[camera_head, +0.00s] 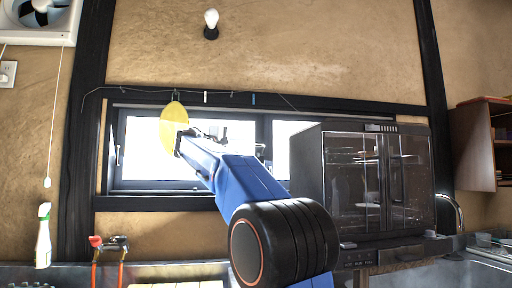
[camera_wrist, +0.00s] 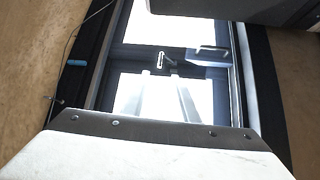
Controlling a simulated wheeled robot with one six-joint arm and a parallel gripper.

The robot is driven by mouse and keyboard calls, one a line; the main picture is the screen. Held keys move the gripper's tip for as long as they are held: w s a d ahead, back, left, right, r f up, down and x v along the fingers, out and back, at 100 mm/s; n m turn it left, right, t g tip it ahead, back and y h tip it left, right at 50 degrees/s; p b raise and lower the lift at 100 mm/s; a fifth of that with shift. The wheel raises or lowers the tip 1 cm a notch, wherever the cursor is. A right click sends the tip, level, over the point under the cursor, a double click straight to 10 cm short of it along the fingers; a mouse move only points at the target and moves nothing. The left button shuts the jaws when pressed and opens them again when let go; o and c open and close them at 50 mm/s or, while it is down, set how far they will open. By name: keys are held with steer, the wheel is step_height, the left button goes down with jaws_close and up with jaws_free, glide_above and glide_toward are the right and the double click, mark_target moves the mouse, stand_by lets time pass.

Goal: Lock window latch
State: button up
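The window (camera_head: 160,150) has two bright panes in a dark frame, set in the clay wall. A small latch (camera_wrist: 165,60) shows on the window's middle bar in the wrist view; in the head view it is a small dark shape (camera_head: 260,149) just right of my arm. Whether it is locked is unclear. A second pale handle (camera_wrist: 212,48) lies on the frame in the wrist view. My gripper (camera_wrist: 170,78) reaches toward the latch, with two pale fingers apart and nothing between them. Contact with the latch cannot be told against the glare. In the head view my gripper (camera_head: 186,140) is before the window.
A dark glass-doored cabinet (camera_head: 375,180) stands close to the right of the window. A yellow oval (camera_head: 173,128) hangs at the gripper's left from a wire above the window. Below are a spray bottle (camera_head: 43,236) and red-handled tap (camera_head: 96,242).

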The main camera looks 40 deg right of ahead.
mark_target(258, 145)
steer(key=x, duration=1.2)
steer(key=shift+w+d, duration=0.15)
jaws_close()
